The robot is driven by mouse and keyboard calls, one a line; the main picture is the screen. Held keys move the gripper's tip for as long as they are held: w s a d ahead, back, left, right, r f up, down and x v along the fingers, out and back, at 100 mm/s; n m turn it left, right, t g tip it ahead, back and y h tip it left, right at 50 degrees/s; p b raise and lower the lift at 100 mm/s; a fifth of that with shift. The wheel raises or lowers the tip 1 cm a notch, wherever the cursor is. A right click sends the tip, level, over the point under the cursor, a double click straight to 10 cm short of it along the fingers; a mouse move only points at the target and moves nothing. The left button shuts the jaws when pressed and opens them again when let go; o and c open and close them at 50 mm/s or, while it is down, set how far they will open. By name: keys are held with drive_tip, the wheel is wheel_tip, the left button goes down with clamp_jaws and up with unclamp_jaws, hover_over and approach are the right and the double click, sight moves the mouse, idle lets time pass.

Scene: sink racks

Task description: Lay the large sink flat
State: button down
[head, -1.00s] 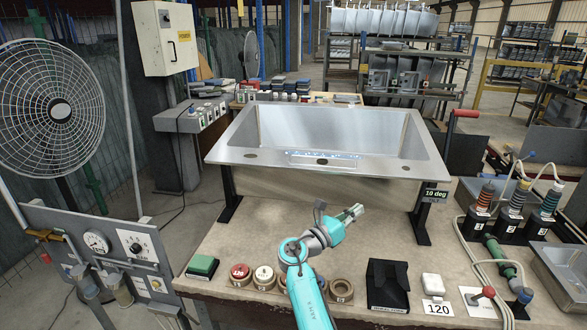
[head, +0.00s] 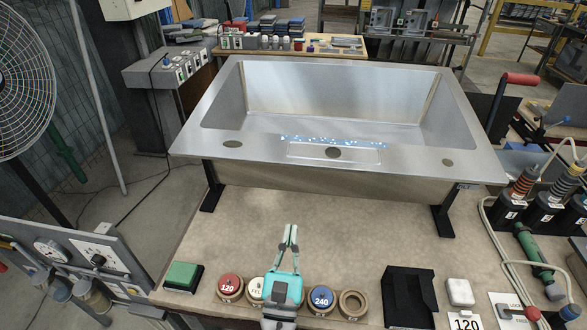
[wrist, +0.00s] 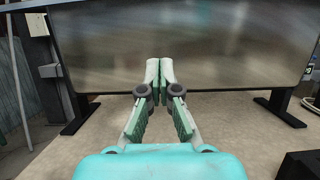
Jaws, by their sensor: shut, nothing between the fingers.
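The large steel sink (head: 222,110) rests on a black stand (head: 444,221) on the workbench, with its bowl open upward. Its near edge looks lower than its far edge, so it appears tilted toward me. Blue-white specks lie along its near inner ledge. A lever with a red grip (head: 521,79) stands to the right of the sink. My gripper (head: 289,240) is shut and empty in front of the sink, above the bench. In the wrist view, my gripper's fingertips (wrist: 159,75) point at the sink's front side (wrist: 215,45); I cannot tell whether they touch it.
Cabled connectors (head: 522,183) stand at right. The bench between the stand legs is clear.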

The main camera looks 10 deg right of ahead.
sight(297, 165)
drive_tip(key=w+d+r, duration=0.2)
drive_tip(key=w+r, duration=0.6)
drive_tip(key=shift+w, duration=0.15)
idle(0.5)
drive_tip(key=shift+w+d+r, duration=0.1)
drive_tip(key=shift+w+r, duration=0.15)
drive_tip(key=shift+r, duration=0.65)
drive_tip(key=shift+w+r, duration=0.25)
drive_tip(key=shift+r, duration=0.6)
drive_tip(key=shift+f, duration=0.1)
